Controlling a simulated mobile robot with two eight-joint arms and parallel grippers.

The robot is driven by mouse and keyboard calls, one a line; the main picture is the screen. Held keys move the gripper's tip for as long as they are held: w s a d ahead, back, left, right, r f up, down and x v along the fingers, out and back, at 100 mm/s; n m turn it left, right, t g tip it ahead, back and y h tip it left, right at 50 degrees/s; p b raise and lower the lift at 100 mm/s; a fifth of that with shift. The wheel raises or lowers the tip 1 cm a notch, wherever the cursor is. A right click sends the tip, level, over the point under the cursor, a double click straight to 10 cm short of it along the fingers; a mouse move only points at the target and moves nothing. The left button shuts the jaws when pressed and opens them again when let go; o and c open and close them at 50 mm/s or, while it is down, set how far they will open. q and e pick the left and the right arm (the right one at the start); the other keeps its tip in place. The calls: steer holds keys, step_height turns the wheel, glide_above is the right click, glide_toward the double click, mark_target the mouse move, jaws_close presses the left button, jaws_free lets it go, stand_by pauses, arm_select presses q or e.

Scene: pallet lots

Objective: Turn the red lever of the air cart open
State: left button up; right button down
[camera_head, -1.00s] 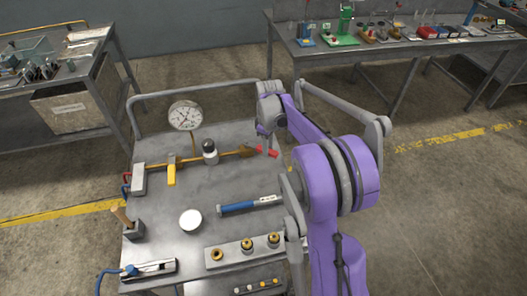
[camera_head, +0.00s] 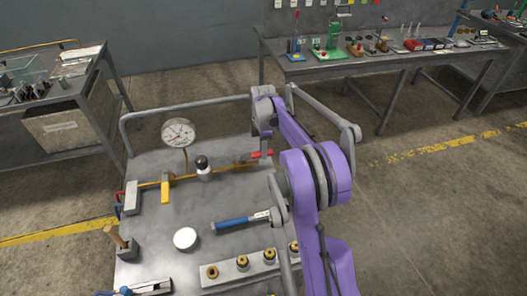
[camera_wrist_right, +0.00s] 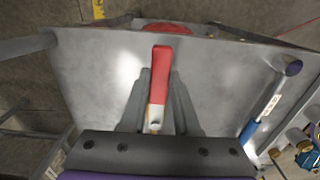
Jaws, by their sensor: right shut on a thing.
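The air cart (camera_head: 225,180) is a grey metal table with a brass pipe along its back. The red lever (camera_head: 262,154) sits at the right end of that pipe, partly hidden by my right gripper. In the right wrist view the red lever (camera_wrist_right: 160,75) lies lengthwise between the two grey fingers, its red end sticking out past them. My right gripper (camera_head: 264,148) is shut on it from above; the gripper also shows in the wrist view (camera_wrist_right: 158,100). My left gripper is not in view.
On the cart stand a pressure gauge (camera_head: 178,132), a yellow lever (camera_head: 165,190), a white round lid (camera_head: 185,238), a blue-handled tool (camera_head: 238,222) and a rack of brass fittings (camera_head: 238,272). A grey rail (camera_head: 185,105) runs behind. Open floor lies right.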

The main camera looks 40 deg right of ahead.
steer(key=shift+w+d, duration=0.1)
stand_by(0.4)
steer(key=c, duration=0.6)
jaws_free()
steer(key=shift+c, duration=0.2)
step_height(320, 180, up, 11)
steer(key=shift+p, duration=0.3)
